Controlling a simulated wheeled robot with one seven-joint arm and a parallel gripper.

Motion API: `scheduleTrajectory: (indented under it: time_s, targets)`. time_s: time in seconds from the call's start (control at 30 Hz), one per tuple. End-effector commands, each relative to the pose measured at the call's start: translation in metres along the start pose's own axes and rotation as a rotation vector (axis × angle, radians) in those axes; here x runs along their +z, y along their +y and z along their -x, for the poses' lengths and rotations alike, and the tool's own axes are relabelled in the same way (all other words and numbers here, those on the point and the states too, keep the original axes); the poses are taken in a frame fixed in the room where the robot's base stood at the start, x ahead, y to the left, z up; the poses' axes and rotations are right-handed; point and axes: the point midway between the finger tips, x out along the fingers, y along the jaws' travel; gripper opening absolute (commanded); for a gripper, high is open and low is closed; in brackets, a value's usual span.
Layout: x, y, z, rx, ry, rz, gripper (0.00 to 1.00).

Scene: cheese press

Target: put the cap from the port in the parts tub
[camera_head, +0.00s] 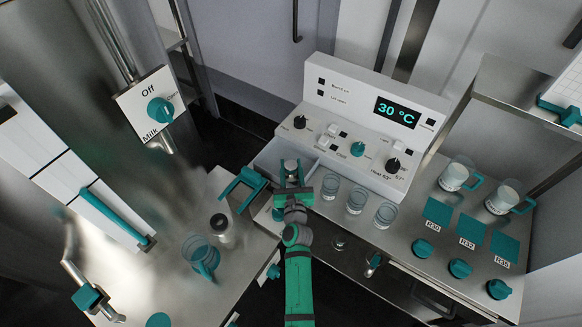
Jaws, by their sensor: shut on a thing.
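My gripper (291,178) is in the middle of the head view, at the left front of the control console. It is shut on a small grey round piece (291,164) that looks like the cap; the jaws hide part of it. A light grey box-like shape (269,157) lies just behind and left of the gripper and may be the parts tub. The gripper and arm partly cover it, and I cannot tell whether the held piece is above it or beside it. I cannot make out the port.
A teal frame (243,185) stands close left of the gripper. A dark-lidded jar (220,228) and a clear teal-handled jug (203,257) stand on the left counter. Several glasses (356,200) line the console's front. Two handled jugs (455,175) stand at right.

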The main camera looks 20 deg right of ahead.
Motion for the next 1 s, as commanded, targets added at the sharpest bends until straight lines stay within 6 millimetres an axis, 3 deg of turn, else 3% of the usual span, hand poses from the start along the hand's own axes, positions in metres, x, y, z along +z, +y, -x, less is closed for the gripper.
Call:
scheduleTrajectory:
  time_s: [0.67, 0.7, 0.73, 0.77, 1.0]
  targets:
    - [-0.016, 0.001, 0.001, 0.003, 0.009, -0.001, 0.05]
    - [-0.017, 0.001, 0.002, 0.004, 0.012, -0.001, 0.43]
    - [-0.018, 0.001, 0.002, 0.004, 0.012, -0.001, 0.5]
    - [-0.018, 0.001, 0.002, 0.004, 0.012, 0.0, 0.55]
    - [-0.019, -0.002, 0.003, 0.001, 0.014, 0.0, 0.55]
